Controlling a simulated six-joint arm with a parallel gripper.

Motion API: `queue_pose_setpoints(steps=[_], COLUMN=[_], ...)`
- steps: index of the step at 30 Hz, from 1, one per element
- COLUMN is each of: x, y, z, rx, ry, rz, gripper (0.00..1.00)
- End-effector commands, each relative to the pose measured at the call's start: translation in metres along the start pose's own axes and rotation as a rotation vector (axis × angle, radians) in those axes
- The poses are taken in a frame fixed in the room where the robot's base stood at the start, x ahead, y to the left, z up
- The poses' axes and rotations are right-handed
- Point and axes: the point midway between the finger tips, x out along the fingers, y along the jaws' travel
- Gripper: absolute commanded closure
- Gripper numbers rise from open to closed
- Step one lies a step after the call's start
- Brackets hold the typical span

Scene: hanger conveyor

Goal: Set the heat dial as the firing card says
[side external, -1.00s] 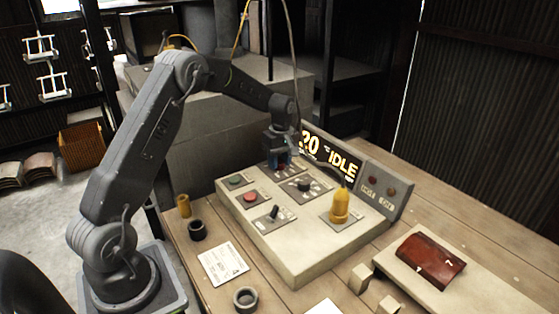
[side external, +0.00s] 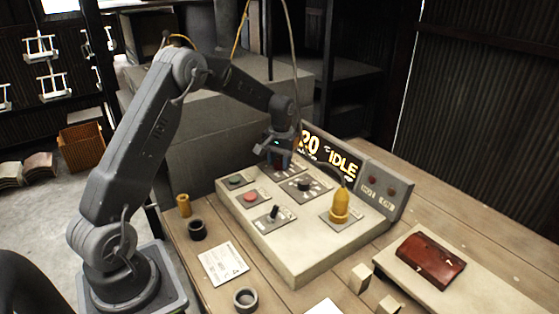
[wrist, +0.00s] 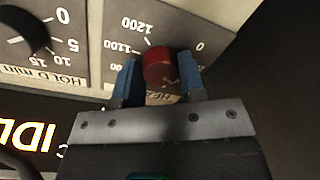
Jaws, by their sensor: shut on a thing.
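The heat dial is a red knob (wrist: 158,70) in the wrist view, with printed marks around it, among them 1200 and 1100, upside down. My gripper (wrist: 160,80) has its two blue fingers on either side of the knob and is shut on it. Where the knob points cannot be told. In the side view my gripper (side external: 276,158) is down at the back of the control panel (side external: 300,262) and mostly hides the knob. A white printed card (side external: 223,263) lies on the table in front of the panel; its text is too small to read.
The hold dial (wrist: 22,32) is beside the heat dial. A display (side external: 332,158) behind the panel reads IDLE. The panel also bears a red button (side external: 250,197), a black lever (side external: 274,212) and a yellow bottle-shaped part (side external: 340,207). Black rings and a brown case (side external: 431,260) lie around it.

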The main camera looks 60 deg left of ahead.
Motion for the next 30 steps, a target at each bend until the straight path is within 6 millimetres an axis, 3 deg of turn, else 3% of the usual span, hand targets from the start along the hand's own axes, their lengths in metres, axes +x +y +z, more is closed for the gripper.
queue_pose_setpoints(steps=[30], x=[0.0000], y=[-0.0014], z=[0.0015], rx=[0.960], ry=[0.047], rz=[0.000], gripper=[0.87])
